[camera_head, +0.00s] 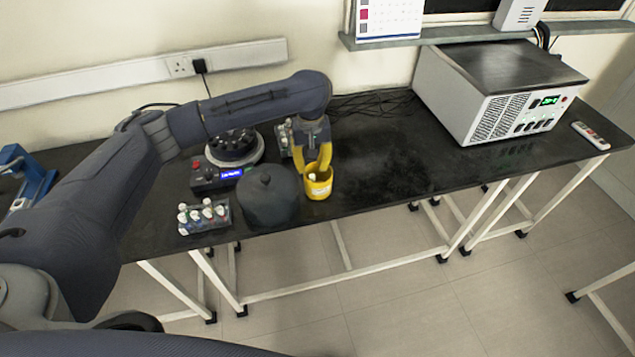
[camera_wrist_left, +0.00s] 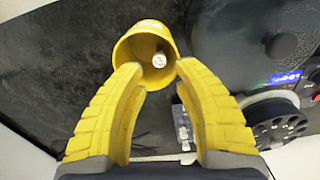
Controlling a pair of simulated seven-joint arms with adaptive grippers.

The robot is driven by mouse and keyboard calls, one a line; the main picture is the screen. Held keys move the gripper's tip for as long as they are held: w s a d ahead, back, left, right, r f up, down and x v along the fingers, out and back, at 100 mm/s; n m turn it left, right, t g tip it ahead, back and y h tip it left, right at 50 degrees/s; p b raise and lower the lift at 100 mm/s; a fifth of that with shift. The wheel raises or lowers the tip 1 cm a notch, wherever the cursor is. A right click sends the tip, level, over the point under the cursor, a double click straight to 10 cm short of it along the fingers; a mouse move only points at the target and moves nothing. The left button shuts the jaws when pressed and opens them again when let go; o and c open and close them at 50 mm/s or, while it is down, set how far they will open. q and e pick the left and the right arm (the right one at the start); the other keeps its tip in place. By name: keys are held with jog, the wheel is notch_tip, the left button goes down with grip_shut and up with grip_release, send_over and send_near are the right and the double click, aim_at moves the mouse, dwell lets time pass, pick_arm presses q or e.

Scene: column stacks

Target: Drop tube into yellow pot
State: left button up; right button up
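The yellow pot (camera_head: 319,190) stands on the black bench near its front edge. In the left wrist view the pot (camera_wrist_left: 128,48) shows its open mouth. A tube with a white cap (camera_wrist_left: 159,60) is inside the pot, and its white top also shows at the mouth in the head view (camera_head: 312,177). My left gripper (camera_head: 318,166) is just above the pot, pointing down. In the left wrist view its yellow fingertips (camera_wrist_left: 157,68) are apart at the pot's rim, with a gap on both sides of the tube. My right gripper is not in view.
A dark lidded vessel (camera_head: 268,197) stands close left of the pot. A tube rack (camera_head: 204,216) is at the front left, another (camera_head: 284,139) behind. A round device (camera_head: 234,147) with a display sits behind the vessel. A large instrument (camera_head: 497,92) stands right; the bench between is clear.

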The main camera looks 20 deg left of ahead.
pick_arm(q)
jog(key=shift+r, duration=0.1)
notch_tip(320, 180, up, 12)
dwell(0.7)
dwell(0.4)
